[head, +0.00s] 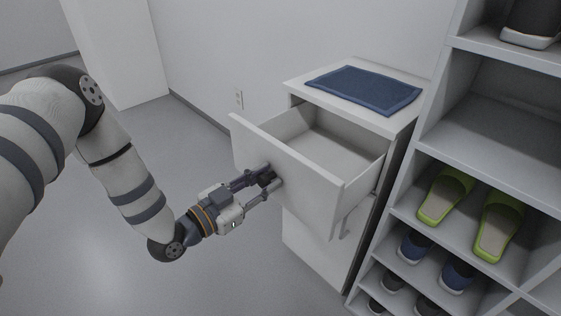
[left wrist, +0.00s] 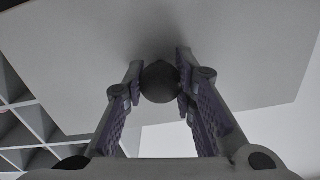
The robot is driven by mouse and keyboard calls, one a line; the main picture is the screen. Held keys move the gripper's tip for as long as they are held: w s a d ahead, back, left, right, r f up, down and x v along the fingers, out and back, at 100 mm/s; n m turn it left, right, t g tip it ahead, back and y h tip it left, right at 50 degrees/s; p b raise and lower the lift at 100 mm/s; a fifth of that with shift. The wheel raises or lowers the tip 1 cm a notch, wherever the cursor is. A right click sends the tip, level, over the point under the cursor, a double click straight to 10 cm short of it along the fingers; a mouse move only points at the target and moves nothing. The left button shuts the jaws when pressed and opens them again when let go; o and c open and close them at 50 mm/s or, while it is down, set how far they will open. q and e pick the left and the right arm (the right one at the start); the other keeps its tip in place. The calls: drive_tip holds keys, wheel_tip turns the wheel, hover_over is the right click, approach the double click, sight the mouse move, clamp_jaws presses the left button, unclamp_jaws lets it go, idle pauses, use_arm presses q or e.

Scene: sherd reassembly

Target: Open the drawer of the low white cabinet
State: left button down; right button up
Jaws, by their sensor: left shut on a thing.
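The low white cabinet (head: 314,243) stands against the wall with its top drawer (head: 290,172) pulled well out. The drawer is empty where I can see into it. My left gripper (head: 268,178) is at the drawer front, its fingers closed around a dark round knob. In the left wrist view the knob (left wrist: 160,82) sits between the two fingers of the gripper (left wrist: 160,88), in front of the pale drawer front (left wrist: 90,55). My right gripper is in neither view.
A lower door or drawer with a handle (head: 346,228) is shut. A white shoe rack (head: 480,120) with green slippers (head: 446,196) and dark shoes stands close on the right. The floor on the left is clear.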

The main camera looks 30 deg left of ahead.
use_arm(q)
drive_tip(key=shift+s+a+r, duration=0.1)
drive_tip(key=shift+s+a, duration=0.15)
drive_tip(key=shift+s, duration=0.3)
drive_tip(key=c, duration=1.3)
unclamp_jaws()
drive_tip(key=shift+a+r, duration=0.1)
